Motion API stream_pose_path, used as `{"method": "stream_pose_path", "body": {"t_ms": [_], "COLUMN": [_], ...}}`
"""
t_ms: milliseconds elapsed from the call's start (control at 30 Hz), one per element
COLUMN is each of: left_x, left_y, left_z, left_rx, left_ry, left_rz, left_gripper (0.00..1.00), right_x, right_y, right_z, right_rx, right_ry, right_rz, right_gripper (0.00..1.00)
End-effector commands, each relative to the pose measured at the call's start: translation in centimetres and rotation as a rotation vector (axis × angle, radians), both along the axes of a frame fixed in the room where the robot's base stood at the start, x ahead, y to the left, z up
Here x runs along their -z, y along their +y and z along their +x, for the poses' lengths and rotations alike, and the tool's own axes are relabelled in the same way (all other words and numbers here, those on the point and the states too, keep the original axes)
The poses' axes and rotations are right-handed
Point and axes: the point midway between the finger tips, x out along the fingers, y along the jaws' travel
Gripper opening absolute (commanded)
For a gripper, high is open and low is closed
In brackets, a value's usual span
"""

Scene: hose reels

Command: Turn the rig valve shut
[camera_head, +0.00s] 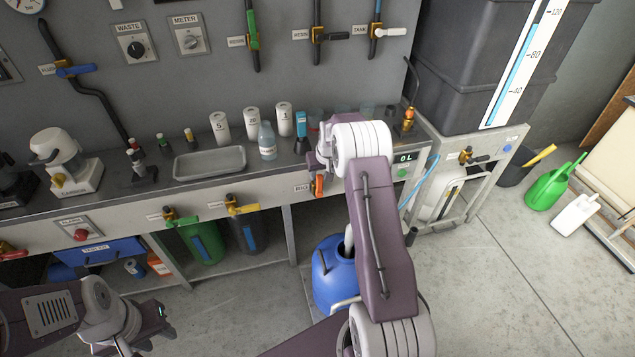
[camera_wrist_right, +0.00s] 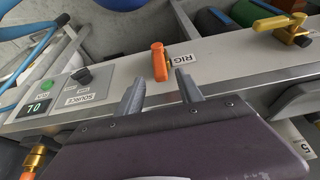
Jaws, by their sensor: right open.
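The rig valve has an orange handle (camera_head: 319,185) on the bench's front face, right of its RIG label (camera_head: 301,188). In the head view the handle looks upright, partly under my right arm. In the right wrist view the orange handle (camera_wrist_right: 160,64) lies across the panel strip, beside the upside-down RIG label (camera_wrist_right: 184,59). My right gripper (camera_wrist_right: 160,86) is open and empty, its fingers pointing at the handle with a gap left before it. My left gripper (camera_head: 158,322) is low at the left, away from the valve; its jaw opening is unclear.
Yellow valve handles (camera_head: 243,209) and green ones (camera_head: 182,221) sit further left on the bench front. A source panel (camera_wrist_right: 66,92) with a knob is beside the rig valve. A blue drum (camera_head: 333,278) stands below. Bottles and a grey tray (camera_head: 210,163) are on the bench.

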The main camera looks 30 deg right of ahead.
Motion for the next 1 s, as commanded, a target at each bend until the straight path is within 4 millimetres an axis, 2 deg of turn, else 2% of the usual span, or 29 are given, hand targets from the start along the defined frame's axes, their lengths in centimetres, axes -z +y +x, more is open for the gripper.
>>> {"method": "stream_pose_path", "body": {"t_ms": [100,300,433,667,733,833,1000], "left_x": [0.4,0.8,0.9,0.9,0.9,0.9,0.9], "left_y": [0.0,0.0,0.0,0.0,0.0,0.0,0.0], "left_z": [0.0,0.0,0.0,0.0,0.0,0.0,0.0], "left_rx": [0.0,0.0,0.0,0.0,0.0,0.0,0.0], "left_ry": [0.0,0.0,0.0,0.0,0.0,0.0,0.0], "left_rz": [0.0,0.0,0.0,0.0,0.0,0.0,0.0], "left_gripper": [0.36,0.36,0.36,0.36,0.36,0.36,0.36], "right_x": [2.8,5.9,6.7,6.8,6.8,6.8,6.8], "right_y": [-0.2,-0.5,-0.6,-0.6,-0.6,-0.6,-0.6], "right_z": [0.9,2.3,2.7,2.7,2.7,2.7,2.7], "right_rx": [0.0,-0.001,-0.001,-0.001,-0.001,-0.001,-0.001], "right_ry": [0.003,0.001,0.0,-0.001,-0.001,0.0,0.0], "right_rz": [0.001,0.001,0.001,-0.001,-0.001,0.0,0.0], "right_gripper": [0.44,0.44,0.44,0.44,0.3,0.02,0.0]}}
